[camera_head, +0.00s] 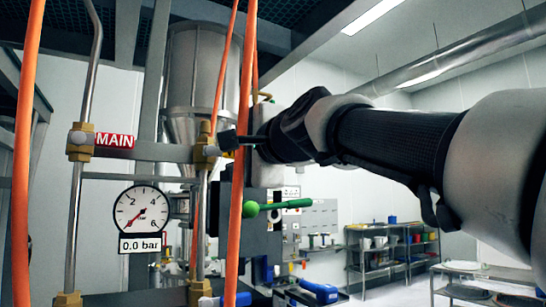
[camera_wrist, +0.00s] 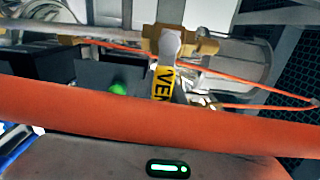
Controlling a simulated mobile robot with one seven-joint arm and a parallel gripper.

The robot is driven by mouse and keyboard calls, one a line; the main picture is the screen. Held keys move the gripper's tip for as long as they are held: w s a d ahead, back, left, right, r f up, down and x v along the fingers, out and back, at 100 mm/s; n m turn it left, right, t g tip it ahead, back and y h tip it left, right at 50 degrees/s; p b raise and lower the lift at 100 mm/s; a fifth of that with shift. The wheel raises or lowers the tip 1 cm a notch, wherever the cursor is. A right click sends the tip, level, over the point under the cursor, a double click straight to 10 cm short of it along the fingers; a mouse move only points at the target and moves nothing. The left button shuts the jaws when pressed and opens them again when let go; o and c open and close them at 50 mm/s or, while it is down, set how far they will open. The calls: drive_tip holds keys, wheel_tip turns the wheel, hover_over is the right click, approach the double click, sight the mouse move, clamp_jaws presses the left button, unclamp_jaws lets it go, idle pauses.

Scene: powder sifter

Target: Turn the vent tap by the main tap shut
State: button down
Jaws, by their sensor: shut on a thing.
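The vent tap has a brass body (camera_head: 205,152) on an upright pipe in the head view. In the wrist view its brass body (camera_wrist: 183,41) carries a yellow lever (camera_wrist: 163,82) lettered "VEN", which points across the pipe line toward my gripper. My gripper (camera_head: 229,140) is beside the tap body, shut on the lever; the grip itself is mostly hidden behind an orange hose (camera_wrist: 60,108). The main tap (camera_head: 80,141) is to the left, its red "MAIN" lever (camera_head: 114,141) lying sideways.
Orange hoses hang at the left (camera_head: 23,150) and close in front of my gripper. A pressure gauge (camera_head: 141,209) has its display at 0.0 bar. A green-knobbed lever (camera_head: 280,206) sticks out below my gripper. A metal hopper (camera_head: 197,75) stands behind. Shelves are far back right.

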drive_tip(key=c, duration=1.6)
unclamp_jaws()
drive_tip(key=shift+c, duration=0.2)
drive_tip(key=b+v, duration=0.2)
drive_tip(key=v, duration=1.5)
drive_tip(key=shift+d+b, duration=0.2)
drive_tip(key=shift+b, duration=0.1)
drive_tip(key=shift+s, duration=0.1)
drive_tip(key=shift+f, duration=0.1)
